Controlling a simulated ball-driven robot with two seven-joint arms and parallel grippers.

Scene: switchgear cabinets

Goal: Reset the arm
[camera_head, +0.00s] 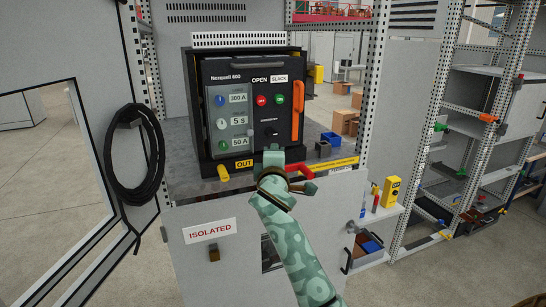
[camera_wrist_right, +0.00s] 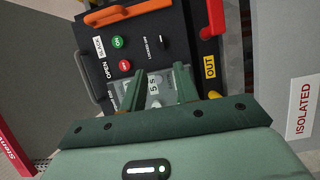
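My right arm comes up from the bottom of the head view. Its gripper (camera_head: 272,157) is in front of the lower edge of the black breaker unit (camera_head: 293,70). The unit has a grey panel with three dials, red and green buttons, an OPEN sign and an upright orange handle (camera_head: 297,110). In the right wrist view the two green fingers (camera_wrist_right: 132,68) stand apart, with the dial panel (camera_wrist_right: 155,90) seen beyond and between them. Nothing is seen held between them. I cannot tell if they touch the unit. My left gripper is not in view.
The ISOLATED plate (camera_head: 209,231) is on the panel beneath. A black cable coil (camera_head: 140,155) hangs at left. A yellow meter (camera_head: 391,191) and shelving stand at right.

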